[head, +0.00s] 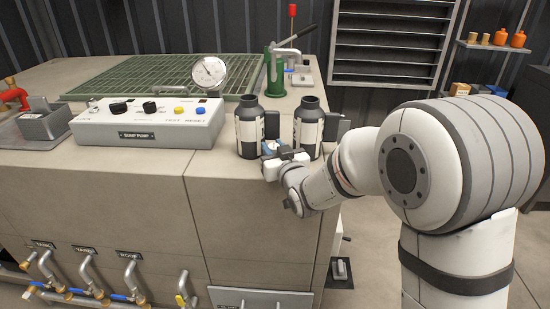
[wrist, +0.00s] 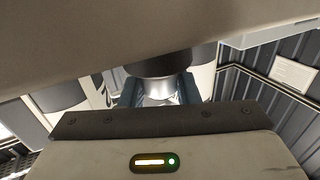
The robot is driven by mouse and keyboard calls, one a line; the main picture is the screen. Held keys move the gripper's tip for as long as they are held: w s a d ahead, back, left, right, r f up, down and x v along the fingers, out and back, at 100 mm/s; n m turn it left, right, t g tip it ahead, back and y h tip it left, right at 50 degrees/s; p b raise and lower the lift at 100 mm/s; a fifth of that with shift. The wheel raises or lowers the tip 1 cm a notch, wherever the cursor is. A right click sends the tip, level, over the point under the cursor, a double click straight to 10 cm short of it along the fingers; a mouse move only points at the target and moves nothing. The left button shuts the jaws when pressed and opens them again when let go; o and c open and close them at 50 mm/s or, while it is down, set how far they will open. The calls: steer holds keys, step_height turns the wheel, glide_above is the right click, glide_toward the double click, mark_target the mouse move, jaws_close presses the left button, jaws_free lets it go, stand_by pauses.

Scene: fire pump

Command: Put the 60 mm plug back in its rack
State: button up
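My gripper (head: 273,155) is low over the right part of the bench top, close in front of two dark canisters with white bands. In the wrist view its two blue-grey fingers (wrist: 160,92) stand on either side of a round silver piece with a wider dark part above it, which I take for the plug (wrist: 160,88). The fingers appear to touch its sides. Most of the plug is hidden, and I cannot read its size. I cannot make out a plug rack in either view.
The left canister (head: 249,132) and right canister (head: 308,130) stand upright beside my gripper. A green hand pump (head: 276,75) and green grating (head: 165,72) lie behind.

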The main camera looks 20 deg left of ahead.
jaws_close()
steer(key=shift+r, duration=0.1)
